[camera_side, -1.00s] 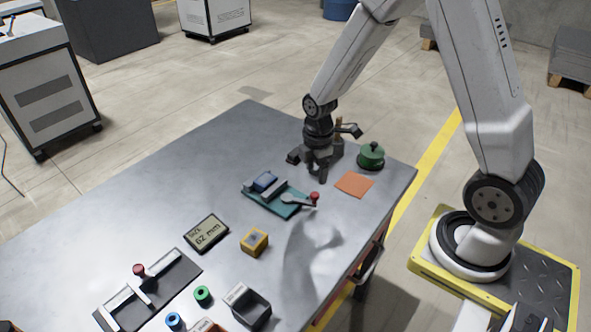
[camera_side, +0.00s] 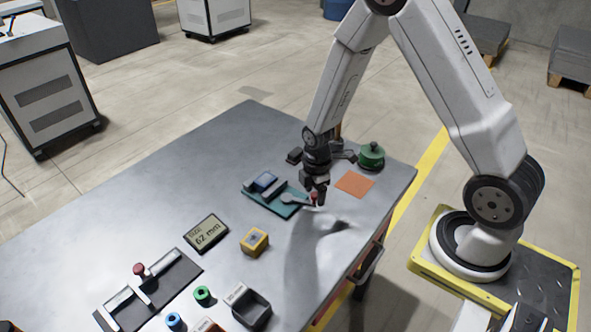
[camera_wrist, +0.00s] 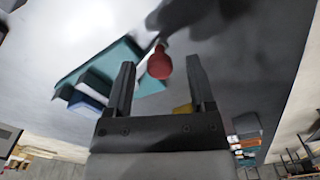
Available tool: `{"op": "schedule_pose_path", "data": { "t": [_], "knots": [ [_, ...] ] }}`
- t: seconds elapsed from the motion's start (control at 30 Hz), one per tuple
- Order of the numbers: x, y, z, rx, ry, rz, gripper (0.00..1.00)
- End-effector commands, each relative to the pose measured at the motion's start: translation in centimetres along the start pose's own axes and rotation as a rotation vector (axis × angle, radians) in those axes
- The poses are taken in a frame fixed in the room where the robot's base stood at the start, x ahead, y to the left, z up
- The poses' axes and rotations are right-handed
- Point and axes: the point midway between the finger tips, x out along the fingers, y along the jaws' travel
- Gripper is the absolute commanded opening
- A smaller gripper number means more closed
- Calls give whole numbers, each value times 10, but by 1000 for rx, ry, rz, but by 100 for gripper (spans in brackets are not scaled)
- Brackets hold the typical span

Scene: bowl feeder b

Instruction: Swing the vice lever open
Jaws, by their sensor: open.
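The vice is a teal-based fixture (camera_side: 258,198) on the table, with a blue block (camera_side: 266,180) between its grey jaws. Its grey lever (camera_side: 293,198) reaches right and ends in a red knob (camera_side: 315,196). My gripper (camera_side: 317,200) is directly over the knob, fingers pointing down, and partly hides it. In the wrist view the red knob (camera_wrist: 160,64) shows between the two open fingers (camera_wrist: 160,82); I cannot tell whether either finger touches it. The vice's teal base (camera_wrist: 112,62) and the blue block (camera_wrist: 86,102) show there to the left.
An orange mat (camera_side: 355,184) and a green round lidded item (camera_side: 371,156) lie right of my gripper. A display reading 62 mm (camera_side: 206,233), a yellow block (camera_side: 254,242), a black bin (camera_side: 251,308) and a dark fixture with a red knob (camera_side: 150,288) stand nearer the camera.

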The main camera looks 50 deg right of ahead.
Motion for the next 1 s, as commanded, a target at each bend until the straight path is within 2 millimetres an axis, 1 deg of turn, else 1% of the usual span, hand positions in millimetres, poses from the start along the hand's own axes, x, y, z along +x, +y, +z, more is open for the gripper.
{"op": "schedule_pose_path", "data": {
  "t": [0.33, 0.37, 0.4, 0.47, 0.5, 0.57, 1.0],
  "knots": [
    [2, 0, 0, 0, 0, 1, 70],
    [2, 0, 0, 0, 0, 1, 64],
    [2, 0, 0, 0, 0, 1, 51],
    [2, 0, 0, 0, 0, 1, 32],
    [2, 0, 0, 0, 0, 1, 19],
    [2, 0, 0, 0, 0, 1, 0],
    [2, 0, 0, 0, 0, 0, 0]
  ]
}}
